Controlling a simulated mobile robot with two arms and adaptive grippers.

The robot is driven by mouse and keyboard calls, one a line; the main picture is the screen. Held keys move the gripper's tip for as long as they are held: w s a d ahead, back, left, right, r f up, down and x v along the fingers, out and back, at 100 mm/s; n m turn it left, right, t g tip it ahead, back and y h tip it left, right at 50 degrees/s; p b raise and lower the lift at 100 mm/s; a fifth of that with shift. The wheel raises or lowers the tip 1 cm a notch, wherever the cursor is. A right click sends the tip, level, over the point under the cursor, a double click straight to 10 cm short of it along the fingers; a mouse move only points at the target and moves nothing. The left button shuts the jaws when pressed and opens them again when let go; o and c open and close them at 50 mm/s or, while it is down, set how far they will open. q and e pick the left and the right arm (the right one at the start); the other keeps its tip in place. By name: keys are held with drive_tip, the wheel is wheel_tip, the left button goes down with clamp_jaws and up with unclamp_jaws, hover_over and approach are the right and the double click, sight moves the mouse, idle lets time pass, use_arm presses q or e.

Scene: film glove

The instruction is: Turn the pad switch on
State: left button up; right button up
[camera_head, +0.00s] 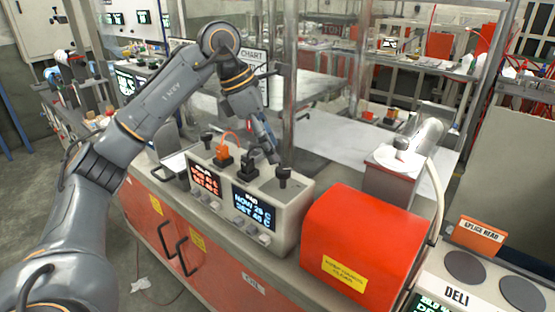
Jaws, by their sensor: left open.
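A pale control box (258,193) stands on the bench, with one display in red letters and one in blue-white letters reading "NOW 26 C" and "SET 40 C". Black knob-like parts stand on its top at the left (206,139) and right (283,174). Between them are an orange plug (223,158) and a black plug (247,164). Small light keys (251,229) line its lower front. I cannot tell which part is the pad switch. My left gripper (270,153) is open, pointing down just behind the box's top, near the right knob; contact is unclear. My right gripper is out of view.
A red hood (364,242) with a yellow label stands right of the box. A hot-plate-like unit labelled "DELI" (480,290) is at the lower right. Red cabinet doors (152,215) are below the bench front. A metal post (291,80) rises behind my gripper.

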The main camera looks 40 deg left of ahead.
use_arm(q)
drive_tip(key=v, duration=0.6)
drive_tip(key=shift+r, duration=0.25)
